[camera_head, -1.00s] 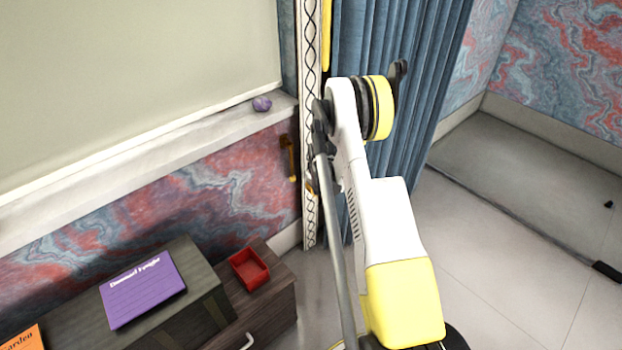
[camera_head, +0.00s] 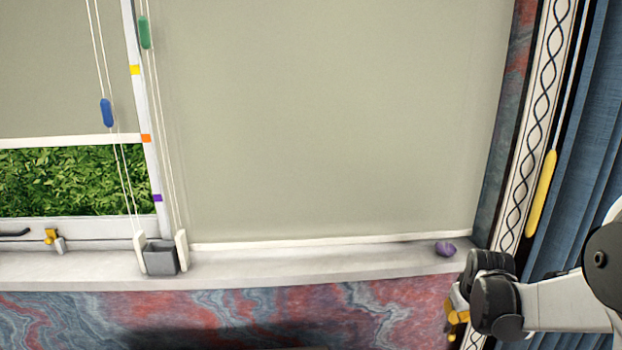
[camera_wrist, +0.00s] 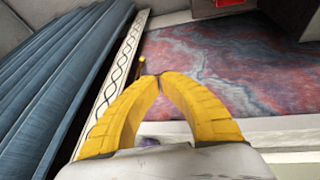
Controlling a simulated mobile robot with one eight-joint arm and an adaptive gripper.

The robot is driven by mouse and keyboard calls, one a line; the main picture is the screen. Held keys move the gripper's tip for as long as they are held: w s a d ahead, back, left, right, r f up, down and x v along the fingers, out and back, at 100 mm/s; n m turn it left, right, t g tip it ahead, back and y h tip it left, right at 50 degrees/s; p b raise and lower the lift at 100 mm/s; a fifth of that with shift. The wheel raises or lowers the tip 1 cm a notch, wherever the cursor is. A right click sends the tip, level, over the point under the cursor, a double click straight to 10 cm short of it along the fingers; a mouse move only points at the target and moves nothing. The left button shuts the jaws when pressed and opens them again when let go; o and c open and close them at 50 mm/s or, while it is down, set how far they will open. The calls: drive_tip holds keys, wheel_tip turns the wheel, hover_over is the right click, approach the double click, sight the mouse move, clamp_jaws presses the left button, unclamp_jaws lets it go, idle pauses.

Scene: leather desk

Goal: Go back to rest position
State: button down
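My gripper (camera_wrist: 158,76) shows in the wrist view with its two yellow, curved fingers meeting at the tips. It is shut, with nothing seen held between the tips. In the head view my arm reaches in from the right edge, and a bit of the yellow gripper (camera_head: 456,312) shows just below the sill's right end. The rest of the fingers is hidden behind the dark wrist joint.
A white window sill (camera_head: 330,266) runs below a lowered blind (camera_head: 330,120). A small purple object (camera_head: 445,249) and a grey box (camera_head: 160,258) stand on it. A blue curtain (camera_head: 572,190) and a yellow cord handle (camera_head: 541,193) are at the right.

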drive_tip(key=s+a+r+t+y, duration=0.1)
drive_tip(key=s+a+r+t, duration=0.1)
drive_tip(key=s+a+r, duration=1.25)
drive_tip(key=s+a+f, duration=0.2)
drive_tip(key=s+a, duration=0.2)
drive_tip(key=s, duration=0.5)
drive_tip(key=shift+s+f+t+y, duration=0.15)
drive_tip(key=shift+f+t+y, duration=0.15)
drive_tip(key=shift+f+y, duration=0.1)
